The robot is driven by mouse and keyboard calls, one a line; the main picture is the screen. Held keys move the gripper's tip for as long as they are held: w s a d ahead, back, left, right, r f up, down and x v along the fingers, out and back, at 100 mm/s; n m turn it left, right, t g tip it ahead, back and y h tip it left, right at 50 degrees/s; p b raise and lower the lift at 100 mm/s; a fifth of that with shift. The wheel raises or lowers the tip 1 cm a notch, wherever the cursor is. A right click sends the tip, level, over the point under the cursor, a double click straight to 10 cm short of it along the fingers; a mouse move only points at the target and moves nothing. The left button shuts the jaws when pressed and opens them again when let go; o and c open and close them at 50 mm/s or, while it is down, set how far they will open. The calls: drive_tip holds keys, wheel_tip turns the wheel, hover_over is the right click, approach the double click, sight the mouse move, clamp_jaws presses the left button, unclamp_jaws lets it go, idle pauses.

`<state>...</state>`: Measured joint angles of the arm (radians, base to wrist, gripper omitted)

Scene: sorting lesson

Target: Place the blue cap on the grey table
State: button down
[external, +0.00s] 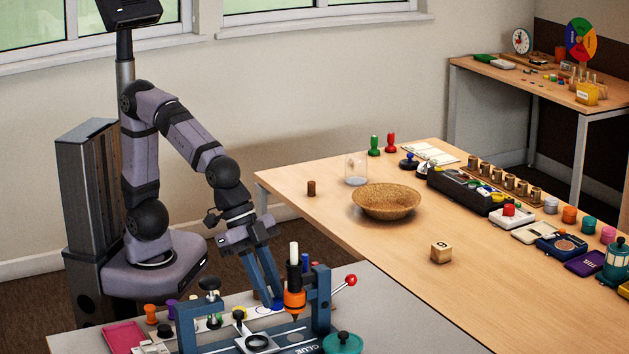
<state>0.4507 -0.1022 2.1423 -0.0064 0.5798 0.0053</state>
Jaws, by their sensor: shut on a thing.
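My gripper (272,303) points down over the grey table (400,312), behind the blue press frame. Its long blue fingers are close together, shut on a small blue thing at their tips, which looks like the blue cap (279,304). The cap is small and partly hidden by the fingers, and I cannot tell whether it touches what lies under it. A white strip with several small coloured pieces lies below and left of the fingertips.
The blue press (322,300) with a red-knobbed lever and an orange glue bottle (294,300) stand close right of my gripper. A teal pot (342,343) and pink tray (123,337) are nearby. The grey table's right part is clear. A wooden table holds a wicker bowl (386,203).

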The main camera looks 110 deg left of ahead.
sight(271, 321)
drive_tip(key=shift+f+b, duration=0.45)
drive_tip(key=shift+f, duration=1.55)
drive_tip(key=shift+f, duration=0.1)
drive_tip(key=shift+f, duration=0.1)
drive_tip(key=c, duration=1.6)
unclamp_jaws()
drive_tip(key=shift+s+r, duration=0.1)
drive_tip(key=shift+r, duration=0.4)
drive_tip(key=p+v, duration=0.7)
drive_tip(key=v, duration=0.4)
drive_tip(key=shift+a+r, duration=0.1)
drive_tip(key=shift+r, duration=0.1)
